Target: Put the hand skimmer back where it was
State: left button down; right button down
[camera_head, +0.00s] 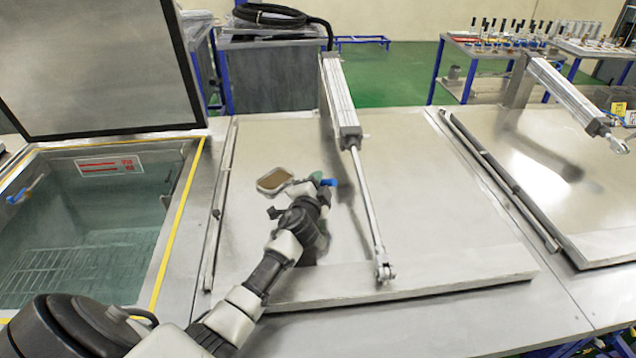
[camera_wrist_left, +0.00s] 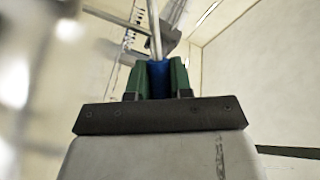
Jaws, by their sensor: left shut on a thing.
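The hand skimmer has a flat brown mesh head in a pale frame (camera_head: 273,181) and a blue handle (camera_head: 330,182). My left gripper (camera_head: 317,178) is shut on the blue handle, over the closed middle lid (camera_head: 440,220). In the left wrist view the green fingers (camera_wrist_left: 157,80) clasp the blue handle (camera_wrist_left: 158,72) from both sides, and a thin metal rod (camera_wrist_left: 154,22) runs up from it. I cannot tell how high the skimmer is above the lid. My right gripper is not in view.
An open tank (camera_head: 80,225) with greenish liquid lies at the left under a raised lid (camera_head: 100,60). A pneumatic cylinder (camera_head: 340,100) and its rod stand over the middle lid, right of my gripper. Another closed lid (camera_head: 560,180) is at the right. A cluttered table (camera_head: 490,45) stands behind.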

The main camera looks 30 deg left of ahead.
pick_arm(q)
jog(key=shift+f, duration=0.1)
jog(key=c, duration=1)
grip_release()
jog(key=shift+r, duration=0.25)
jog(key=v, duration=0.5)
jog(key=b+v, duration=0.1)
jog(key=v, duration=0.4)
jog(key=shift+s+d+f, duration=0.15)
jog(key=shift+s+f, duration=0.05)
jog(key=shift+s, duration=0.1)
jog(key=shift+s+d+r+b, duration=0.1)
jog(key=shift+s+b, duration=0.1)
jog(key=shift+s, duration=0.15)
jog(key=shift+s+d+b, duration=0.1)
jog(key=shift+s+b, duration=0.05)
jog(key=shift+s, duration=0.15)
